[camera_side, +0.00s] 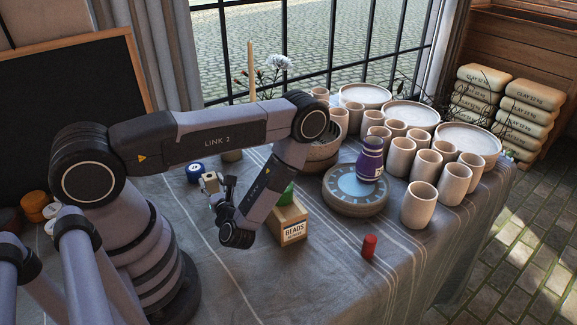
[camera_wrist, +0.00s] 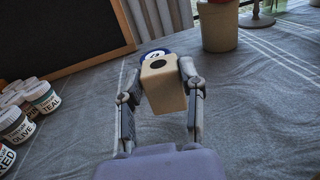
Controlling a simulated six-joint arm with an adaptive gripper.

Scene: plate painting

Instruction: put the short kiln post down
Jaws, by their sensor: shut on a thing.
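The short kiln post (camera_wrist: 163,92) is a small beige block with a dark round hole in its end. My gripper (camera_wrist: 162,88) is shut on it, one finger on each side, in the wrist view. In the side view the post (camera_side: 209,182) sticks out of my gripper (camera_side: 218,189), left of the beads box. It seems to be held above the grey cloth, but the gap beneath it is hard to judge. The gripper fingers hide part of its sides.
A red cylinder (camera_side: 369,246) stands near the front.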

